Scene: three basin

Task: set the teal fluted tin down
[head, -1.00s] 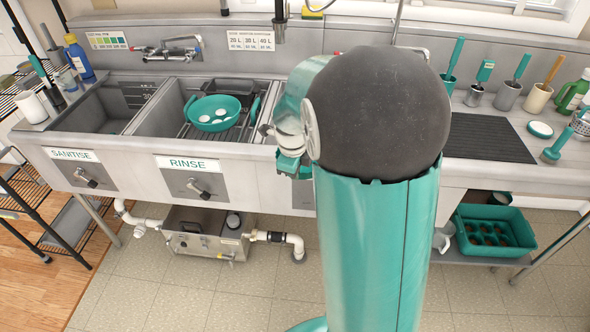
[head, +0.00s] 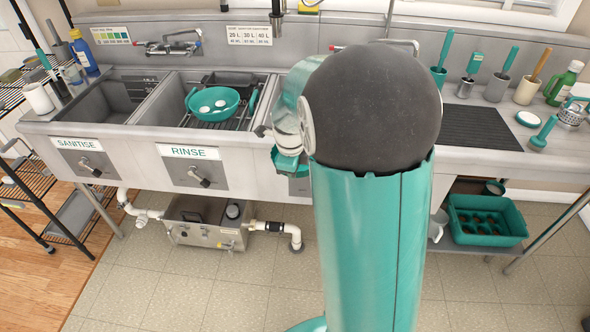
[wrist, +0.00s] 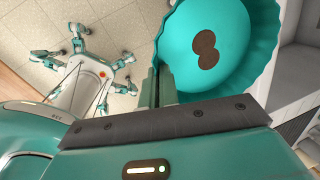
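The teal fluted tin (wrist: 228,60) fills the upper right of the wrist view. Its scalloped rim and two joined brown spots on its smooth inner face show. My gripper (wrist: 160,85) has its two narrow fingers close together at the tin's left edge and appears shut on its wall. The tin looks held in the air, with the tiled floor and my own legged body beyond.
A teal colander (head: 213,103) with white items sits on a rack in the rinse basin (head: 172,105). The sanitise basin (head: 100,103) looks empty. A black ridged mat (head: 462,126) lies clear on the right counter. A teal tray (head: 487,220) sits on the shelf below.

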